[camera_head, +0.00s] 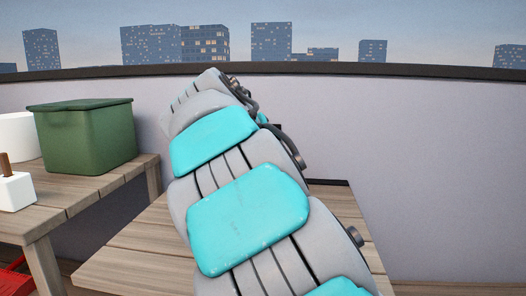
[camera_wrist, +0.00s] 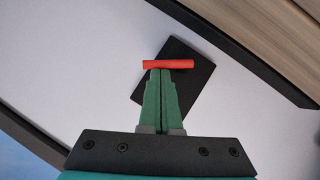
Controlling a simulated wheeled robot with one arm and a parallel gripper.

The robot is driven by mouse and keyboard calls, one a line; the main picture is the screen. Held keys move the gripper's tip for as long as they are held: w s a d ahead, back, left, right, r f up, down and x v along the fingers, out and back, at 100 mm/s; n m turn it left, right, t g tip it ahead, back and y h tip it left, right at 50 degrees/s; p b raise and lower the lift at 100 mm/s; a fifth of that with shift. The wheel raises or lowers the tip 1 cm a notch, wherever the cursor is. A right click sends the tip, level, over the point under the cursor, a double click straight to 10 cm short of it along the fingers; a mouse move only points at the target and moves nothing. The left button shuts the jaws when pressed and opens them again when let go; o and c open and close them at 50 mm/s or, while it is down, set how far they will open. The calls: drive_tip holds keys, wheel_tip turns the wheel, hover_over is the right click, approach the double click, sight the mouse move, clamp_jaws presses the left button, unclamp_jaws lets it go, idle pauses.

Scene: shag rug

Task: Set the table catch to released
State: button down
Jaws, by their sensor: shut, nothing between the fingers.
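In the wrist view, a red bar (camera_wrist: 180,64) lies across a tilted black plate (camera_wrist: 186,88) in front of a pale wall-like surface. This looks like the catch, though its setting cannot be read. My gripper (camera_wrist: 163,71) has its green fingers together, with nothing between them. The fingertips end at the lower edge of the red bar in the picture; I cannot tell whether they touch it. In the head view my arm hides the gripper and the red bar. A wooden table (camera_head: 135,262) stands below the arm.
A second wooden table (camera_head: 75,193) at left holds a green lidded bin (camera_head: 88,140), a white round object (camera_head: 18,138) and a white block with a brown peg (camera_head: 14,190). A red object (camera_head: 14,282) is low at left. A pale wall (camera_head: 430,170) closes the back.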

drive_tip(key=shift+d+r, duration=0.1)
idle(0.3)
drive_tip(key=shift+r+p, duration=0.6)
drive_tip(key=shift+r, duration=0.05)
drive_tip(key=shift+r, duration=0.1)
